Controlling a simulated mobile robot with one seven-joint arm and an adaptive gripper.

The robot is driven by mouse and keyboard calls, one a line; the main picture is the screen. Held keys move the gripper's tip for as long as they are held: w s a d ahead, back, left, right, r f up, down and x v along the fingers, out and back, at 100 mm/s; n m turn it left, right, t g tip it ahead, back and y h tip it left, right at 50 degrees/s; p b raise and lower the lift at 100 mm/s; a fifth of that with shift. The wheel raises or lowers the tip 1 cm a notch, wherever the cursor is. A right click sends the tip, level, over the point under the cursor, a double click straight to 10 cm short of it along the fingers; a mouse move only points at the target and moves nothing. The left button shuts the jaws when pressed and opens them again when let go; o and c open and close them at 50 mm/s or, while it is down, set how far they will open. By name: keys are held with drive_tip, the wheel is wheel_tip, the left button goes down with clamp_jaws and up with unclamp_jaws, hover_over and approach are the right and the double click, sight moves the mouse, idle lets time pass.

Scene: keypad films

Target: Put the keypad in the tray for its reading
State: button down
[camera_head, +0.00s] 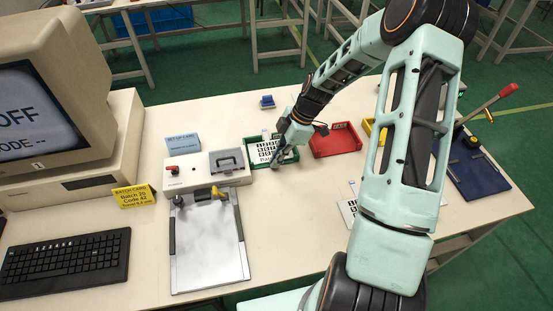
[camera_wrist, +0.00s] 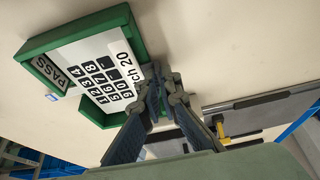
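A white keypad film (camera_head: 262,154) with black keys is over the green tray (camera_head: 293,152). In the wrist view the keypad (camera_wrist: 84,55) shows its number keys and the words "Batch 20", and the green tray (camera_wrist: 75,32) bears a PASS label. My gripper (camera_head: 278,160) is at the keypad's edge by the tray. In the wrist view the fingertips (camera_wrist: 162,82) are close together, seemingly on that edge; the contact itself is hidden. Whether the film rests fully on the tray floor is unclear.
A red tray (camera_head: 338,141) and a partly hidden yellow tray (camera_head: 371,127) stand to the right. Another film (camera_head: 348,212) lies near my arm. The test fixture (camera_head: 208,240), keyboard (camera_head: 65,263), monitor and yellow batch card (camera_head: 133,195) are left. A lever press (camera_head: 472,165) stands right.

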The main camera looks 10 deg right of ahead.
drive_tip(key=shift+f, duration=0.1)
drive_tip(key=c, duration=2.1)
unclamp_jaws()
drive_tip(key=v, duration=1.2)
